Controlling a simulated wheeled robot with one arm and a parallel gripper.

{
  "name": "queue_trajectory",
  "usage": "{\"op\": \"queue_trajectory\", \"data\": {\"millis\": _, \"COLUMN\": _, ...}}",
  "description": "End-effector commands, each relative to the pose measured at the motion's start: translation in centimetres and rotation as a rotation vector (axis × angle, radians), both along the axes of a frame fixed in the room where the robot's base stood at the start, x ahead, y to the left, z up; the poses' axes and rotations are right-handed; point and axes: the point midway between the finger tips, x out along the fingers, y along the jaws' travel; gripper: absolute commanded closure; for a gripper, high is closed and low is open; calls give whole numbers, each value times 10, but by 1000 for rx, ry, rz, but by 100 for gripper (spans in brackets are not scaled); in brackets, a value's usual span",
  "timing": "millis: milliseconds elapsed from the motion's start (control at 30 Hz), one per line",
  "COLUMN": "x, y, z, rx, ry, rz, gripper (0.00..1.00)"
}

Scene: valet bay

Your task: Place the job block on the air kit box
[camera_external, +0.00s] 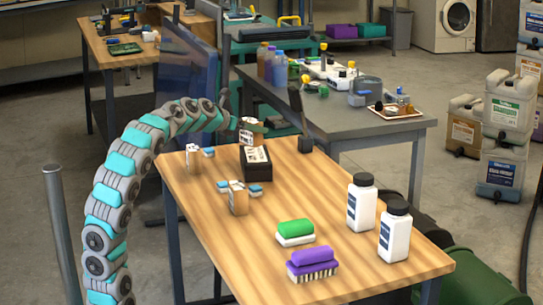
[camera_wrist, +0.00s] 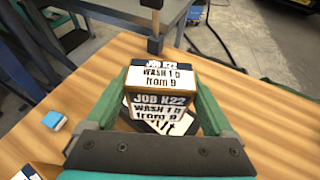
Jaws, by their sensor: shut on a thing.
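My gripper (camera_external: 250,128) is shut on the job block (camera_external: 247,137), a small wooden block with white labels. In the wrist view, the green fingers of my gripper (camera_wrist: 161,95) press its left and right sides, and the job block (camera_wrist: 161,77) reads "JOB K22". The air kit box (camera_external: 256,163) is a black box with a white label on the wooden table, directly under the block. In the wrist view the air kit box (camera_wrist: 165,128) is mostly hidden by the block. I cannot tell whether block and box touch.
Brushes (camera_external: 312,264) and white bottles (camera_external: 362,203) are nearer the front. The table (camera_external: 330,190) is clear between.

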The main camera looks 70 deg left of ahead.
Motion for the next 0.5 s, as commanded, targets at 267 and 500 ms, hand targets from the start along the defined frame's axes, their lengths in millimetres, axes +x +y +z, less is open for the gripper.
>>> {"op": "queue_trajectory", "data": {"millis": 267, "x": 15, "y": 9, "z": 0, "rx": 2, "ry": -1, "rz": -1, "gripper": 74}}
{"op": "queue_trajectory", "data": {"millis": 500, "x": 18, "y": 10, "z": -33, "rx": -2, "ry": 1, "rz": -1, "gripper": 74}}
